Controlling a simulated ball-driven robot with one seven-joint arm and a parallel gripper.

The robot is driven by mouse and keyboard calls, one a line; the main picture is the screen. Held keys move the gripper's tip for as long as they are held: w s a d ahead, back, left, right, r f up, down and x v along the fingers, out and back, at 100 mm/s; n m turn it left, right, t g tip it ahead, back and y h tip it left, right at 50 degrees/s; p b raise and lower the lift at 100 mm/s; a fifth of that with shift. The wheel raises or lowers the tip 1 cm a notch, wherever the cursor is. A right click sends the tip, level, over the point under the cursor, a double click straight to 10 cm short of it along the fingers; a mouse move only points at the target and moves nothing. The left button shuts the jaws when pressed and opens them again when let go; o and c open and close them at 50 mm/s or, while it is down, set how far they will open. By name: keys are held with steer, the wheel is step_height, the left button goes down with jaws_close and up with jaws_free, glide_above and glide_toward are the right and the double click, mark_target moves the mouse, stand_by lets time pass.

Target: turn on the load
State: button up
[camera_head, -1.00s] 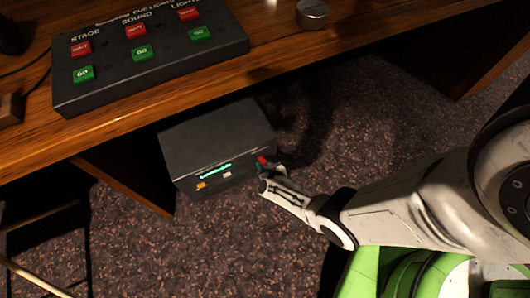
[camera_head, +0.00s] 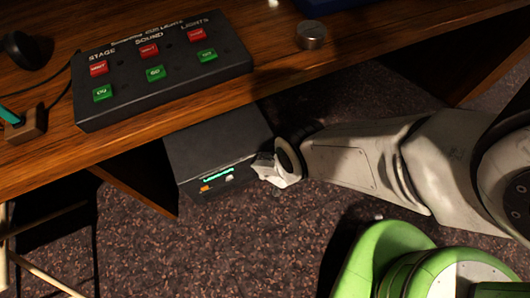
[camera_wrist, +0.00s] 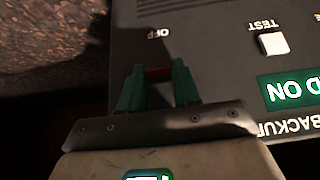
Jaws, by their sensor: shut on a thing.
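The dark box (camera_head: 215,145) stands on the carpet under the desk, with a lit green display (camera_head: 218,173) on its front. In the wrist view the box's panel (camera_wrist: 215,70) bears the words OFF, TEST and BACKUP upside down, and a lit green display (camera_wrist: 292,88) cut off at the edge. My gripper (camera_head: 264,168) is at the right end of the box's front. In the wrist view its green fingers (camera_wrist: 159,80) are shut on a red switch (camera_wrist: 159,73) beside the OFF mark. The head view hides the red switch behind my gripper.
The wooden desk edge (camera_head: 300,80) runs above the box. A cue-light panel (camera_head: 160,85) and a silver knob (camera_head: 311,35) sit on the desk. A white button (camera_wrist: 273,43) is near TEST. Carpet (camera_head: 200,240) in front is open.

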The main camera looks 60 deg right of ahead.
steer(key=shift+d+r, duration=0.15)
steer(key=o, duration=0.8)
steer(key=shift+c, duration=0.2)
steer(key=o, duration=0.3)
steer(key=p+v, duration=1)
steer(key=p, duration=0.1)
steer(key=shift+s+a+r+p, duration=0.15)
steer(key=shift+a+r+p, duration=0.1)
steer(key=shift+r+p, duration=0.1)
